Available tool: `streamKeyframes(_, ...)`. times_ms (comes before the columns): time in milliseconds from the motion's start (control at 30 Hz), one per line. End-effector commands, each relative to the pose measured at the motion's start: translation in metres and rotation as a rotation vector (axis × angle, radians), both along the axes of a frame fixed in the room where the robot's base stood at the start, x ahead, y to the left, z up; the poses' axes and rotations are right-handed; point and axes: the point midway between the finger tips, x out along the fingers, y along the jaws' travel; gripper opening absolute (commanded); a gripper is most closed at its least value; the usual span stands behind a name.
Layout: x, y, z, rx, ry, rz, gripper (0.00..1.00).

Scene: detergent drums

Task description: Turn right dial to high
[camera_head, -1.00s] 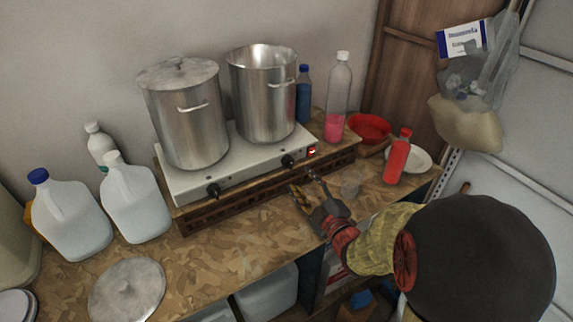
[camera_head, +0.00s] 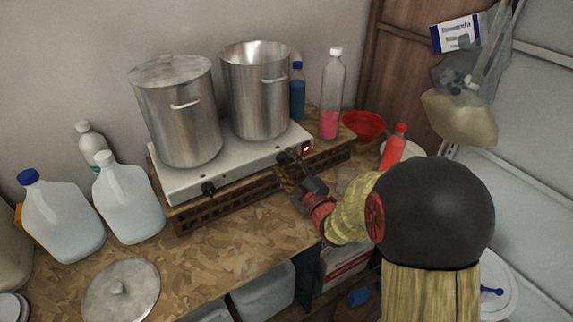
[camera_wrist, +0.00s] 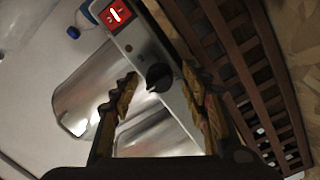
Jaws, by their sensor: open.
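The white two-burner hot plate (camera_head: 246,160) stands on a brown slatted crate, with two black dials on its front face. The right dial (camera_head: 282,157) is partly hidden by my gripper in the head view; in the wrist view the right dial (camera_wrist: 159,77) is a black knob with a pointer ridge. The left dial (camera_head: 208,188) is clear of my arm. My gripper (camera_head: 288,169) is open at the right dial; in the wrist view the dial lies between and beyond the fingertips (camera_wrist: 161,82). Contact cannot be told.
A lidded pot (camera_head: 178,115) and an open pot (camera_head: 258,92) stand on the hot plate. A lit red switch (camera_head: 306,149) is right of the right dial. The crate (camera_head: 235,199) lies below. A red bottle (camera_head: 394,146) stands right; the front counter is mostly free.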

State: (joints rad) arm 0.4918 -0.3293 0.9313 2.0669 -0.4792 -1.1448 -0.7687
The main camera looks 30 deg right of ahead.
Motion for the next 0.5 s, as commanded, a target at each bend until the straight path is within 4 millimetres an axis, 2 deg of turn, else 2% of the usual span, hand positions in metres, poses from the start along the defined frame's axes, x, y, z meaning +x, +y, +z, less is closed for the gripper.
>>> streamKeyframes(67, -0.0001, 0.0, 0.0001, 0.0, 0.0, 0.0, 0.45)
streamKeyframes(500, -0.0003, -0.0001, 0.0, 0.0, 0.0, 0.0, 0.2)
